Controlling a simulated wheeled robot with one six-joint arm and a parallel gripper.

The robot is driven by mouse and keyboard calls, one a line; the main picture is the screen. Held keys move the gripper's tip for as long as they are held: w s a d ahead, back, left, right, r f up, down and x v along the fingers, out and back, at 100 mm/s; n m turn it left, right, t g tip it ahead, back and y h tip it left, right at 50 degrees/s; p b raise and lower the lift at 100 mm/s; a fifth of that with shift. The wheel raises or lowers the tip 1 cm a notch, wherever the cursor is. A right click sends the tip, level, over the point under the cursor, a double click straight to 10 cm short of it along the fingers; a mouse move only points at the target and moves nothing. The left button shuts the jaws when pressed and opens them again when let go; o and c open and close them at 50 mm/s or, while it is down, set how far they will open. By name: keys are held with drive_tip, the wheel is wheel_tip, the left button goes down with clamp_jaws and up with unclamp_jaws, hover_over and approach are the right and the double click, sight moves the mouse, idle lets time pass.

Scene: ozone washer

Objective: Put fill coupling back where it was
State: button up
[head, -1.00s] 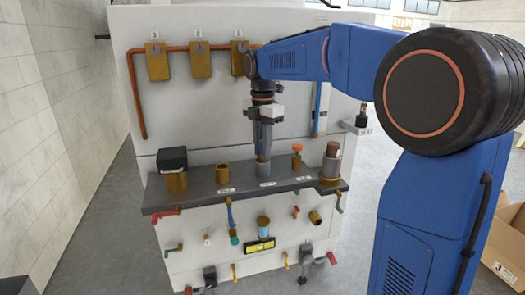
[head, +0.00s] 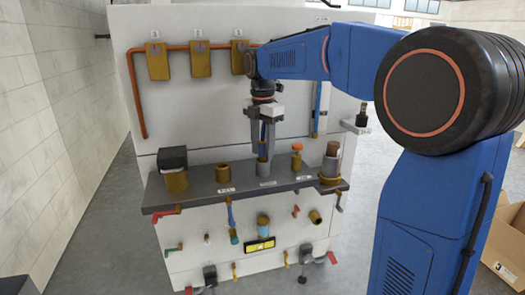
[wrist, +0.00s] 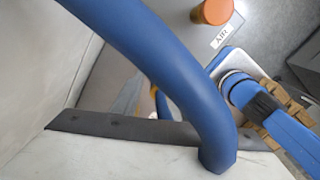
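My gripper (head: 263,151) points down over the middle port of the grey shelf (head: 240,188). Its two fingers stand apart with a gap between them. A short grey cylinder (head: 263,167), which looks like the fill coupling, stands upright in that port just below and between the fingertips. I cannot read the label in front of it. In the wrist view the fingertips and the coupling do not show clearly; a thick blue hose (wrist: 170,65) crosses the picture.
On the shelf stand a black-topped brass fitting (head: 173,170), an open brass ring (head: 222,173), an orange-capped fitting (head: 297,155) and a brown-topped cylinder (head: 332,160). In the wrist view an orange cap (wrist: 212,11) is beside an "AIR" label. A cardboard box (head: 505,245) is at right.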

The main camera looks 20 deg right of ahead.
wheel_tip(320, 180, up, 11)
drive_tip(key=shift+r, duration=0.15)
drive_tip(key=s+d+f+m+t, duration=0.2)
drive_tip(key=s+d+f+m, duration=0.1)
drive_tip(key=s+f+m, duration=0.8)
drive_tip(key=s+d+f+m+t, duration=0.2)
drive_tip(key=s+d+f+m, duration=0.2)
drive_tip(key=s+f+m, duration=0.8)
drive_tip(key=s+f, duration=0.2)
drive_tip(key=s, duration=0.8)
drive_tip(key=shift+s+t, duration=0.25)
drive_tip(key=shift+t, duration=0.15)
